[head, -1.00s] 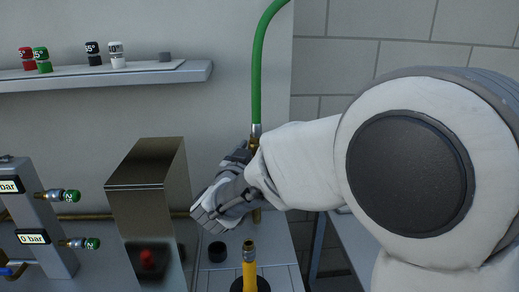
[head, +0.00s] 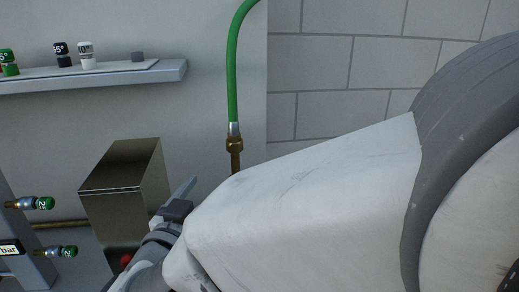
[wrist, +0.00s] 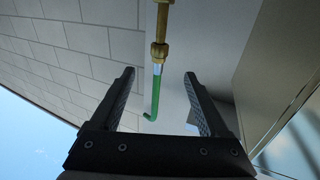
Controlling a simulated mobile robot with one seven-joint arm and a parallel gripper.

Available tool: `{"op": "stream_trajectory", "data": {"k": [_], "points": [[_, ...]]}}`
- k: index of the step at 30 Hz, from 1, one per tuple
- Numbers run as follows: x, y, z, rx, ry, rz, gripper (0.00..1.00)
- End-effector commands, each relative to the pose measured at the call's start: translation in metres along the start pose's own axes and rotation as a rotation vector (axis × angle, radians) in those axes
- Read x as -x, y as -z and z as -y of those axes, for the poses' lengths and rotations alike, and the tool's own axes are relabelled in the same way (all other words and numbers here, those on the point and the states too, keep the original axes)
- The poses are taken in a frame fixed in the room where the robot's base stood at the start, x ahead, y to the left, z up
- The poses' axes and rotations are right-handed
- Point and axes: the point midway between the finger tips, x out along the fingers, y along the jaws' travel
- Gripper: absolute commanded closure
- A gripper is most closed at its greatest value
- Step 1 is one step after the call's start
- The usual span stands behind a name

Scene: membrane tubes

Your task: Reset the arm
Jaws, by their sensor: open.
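My gripper (wrist: 159,74) is open in the wrist view, its two dark fingers apart with nothing between them. In the head view its end shows only partly at the lower left of my white arm, in front of the steel box (head: 125,190). The green hose (head: 233,80) with its brass fitting (head: 235,145) hangs on the wall behind my arm. The hose also shows in the wrist view (wrist: 155,95), beyond the fingers; the gripper is not holding it.
A wall shelf (head: 120,75) at the upper left carries small colored caps, including a black (head: 61,55) and a white one (head: 86,55). Green-capped valves (head: 45,203) stick out at the lower left. My arm hides much of the lower right.

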Motion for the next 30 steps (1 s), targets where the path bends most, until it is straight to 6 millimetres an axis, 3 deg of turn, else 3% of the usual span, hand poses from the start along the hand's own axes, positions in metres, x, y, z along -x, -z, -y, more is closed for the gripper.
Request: {"op": "stream_trajectory", "data": {"k": [14, 17, 25, 30], "points": [[0.005, 0.001, 0.0, -0.003, 0.004, 0.001, 0.21], [-0.004, 0.008, 0.003, -0.025, 0.035, 0.01, 0.21], [-0.051, 0.048, 0.012, -0.113, 0.254, 0.094, 0.21], [-0.06, 0.063, -0.005, -0.13, 0.385, 0.177, 0.21]]}}
